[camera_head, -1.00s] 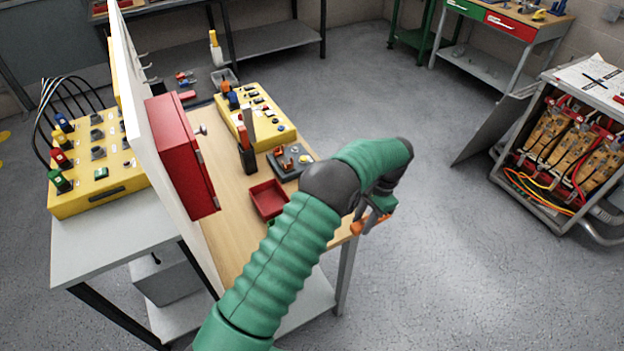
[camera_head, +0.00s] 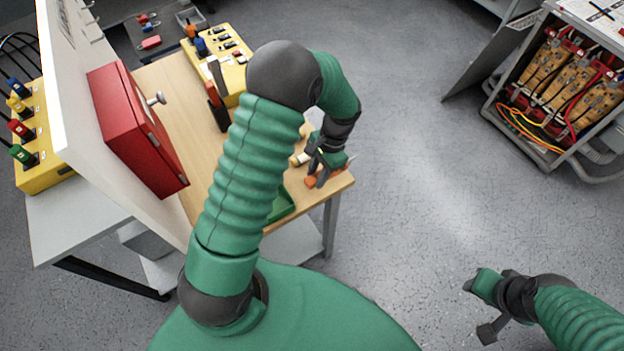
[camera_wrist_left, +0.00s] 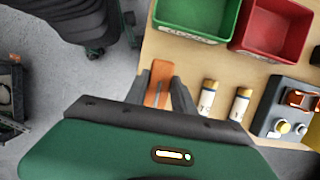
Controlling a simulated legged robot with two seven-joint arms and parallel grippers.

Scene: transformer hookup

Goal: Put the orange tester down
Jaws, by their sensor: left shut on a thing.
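My left gripper (camera_head: 318,158) is shut on the orange tester (camera_head: 325,180) near the front right corner of the wooden table (camera_head: 335,192). In the left wrist view the orange tester (camera_wrist_left: 158,80) stands out between the two dark fingers (camera_wrist_left: 160,98) of that gripper, close to the table's edge. I cannot tell whether the tester touches the tabletop. The gripper hides part of it. My right gripper (camera_head: 488,305) is at the lower right over the floor, away from the table. The state of its fingers is not clear.
In the left wrist view a green bin (camera_wrist_left: 222,36) and a red bin (camera_wrist_left: 240,42) stand beyond the tester. Two fuse-like cylinders (camera_wrist_left: 207,98) lie to its right, then a grey block (camera_wrist_left: 270,110). A red box (camera_head: 135,130) hangs on the white panel.

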